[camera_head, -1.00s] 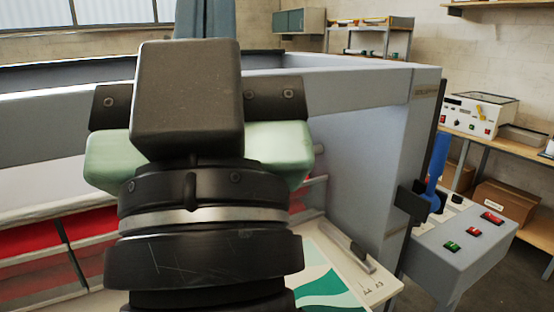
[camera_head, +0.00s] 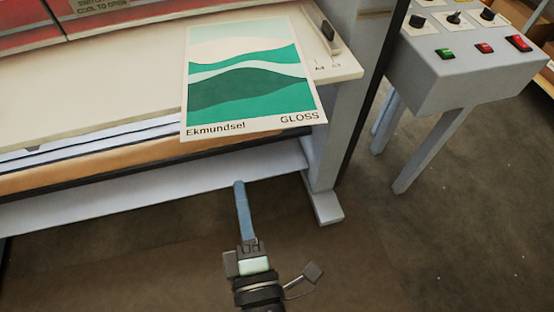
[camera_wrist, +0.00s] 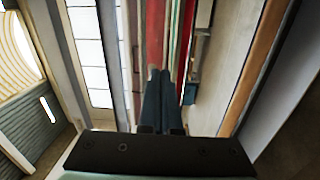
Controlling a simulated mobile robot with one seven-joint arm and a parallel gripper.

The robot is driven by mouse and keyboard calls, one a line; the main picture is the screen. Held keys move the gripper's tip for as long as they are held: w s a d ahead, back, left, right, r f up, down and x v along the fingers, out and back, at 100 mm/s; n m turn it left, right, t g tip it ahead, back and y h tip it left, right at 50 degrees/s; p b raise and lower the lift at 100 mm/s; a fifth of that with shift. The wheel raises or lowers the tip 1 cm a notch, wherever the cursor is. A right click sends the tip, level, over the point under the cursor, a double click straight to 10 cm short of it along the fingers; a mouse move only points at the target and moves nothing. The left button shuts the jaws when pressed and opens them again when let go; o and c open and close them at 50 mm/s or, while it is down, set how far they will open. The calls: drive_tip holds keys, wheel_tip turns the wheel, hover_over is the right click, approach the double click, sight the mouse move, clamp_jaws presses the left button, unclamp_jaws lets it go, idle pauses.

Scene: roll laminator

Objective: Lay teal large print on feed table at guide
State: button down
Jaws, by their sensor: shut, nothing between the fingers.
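The teal large print (camera_head: 250,85), with green waves and the words "Ekmundsel" and "GLOSS", lies on the cream feed table (camera_head: 90,95) in the head view. Its front strip reaches past the table's front edge. The guide (camera_head: 330,38), a small dark and metal piece, stands just right of the print's far right corner, near the size marks. My gripper (camera_head: 240,186) is in front of and apart from the table and print, with its blue fingers shut and empty. The wrist view shows the fingers together (camera_wrist: 158,78); I cannot make out the print there.
A grey control box (camera_head: 470,65) with red and green buttons stands on legs at the right. Sheets and a brown roll or bar (camera_head: 100,170) sit under the table's front edge, above a pale grey crossbar (camera_head: 130,195). The floor in front is clear.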

sight(255, 131)
drive_tip(key=w+a+f+n+p, duration=0.1)
drive_tip(key=w+p, duration=0.3)
drive_tip(key=w, duration=0.7)
drive_tip(key=shift+w+f+g+y, duration=0.3)
drive_tip(key=shift+f, duration=0.5)
drive_tip(key=shift+w+d+p, duration=0.2)
drive_tip(key=shift+w+d, duration=0.15)
drive_tip(key=shift+w, duration=0.35)
drive_tip(key=shift+w+d+p, duration=0.25)
drive_tip(key=shift+w+d, duration=0.15)
drive_tip(key=shift+w, duration=0.35)
drive_tip(key=shift+w+d+p, duration=0.2)
drive_tip(key=shift+w+d, duration=0.15)
drive_tip(key=shift+w, duration=0.35)
drive_tip(key=shift+s+a, duration=0.1)
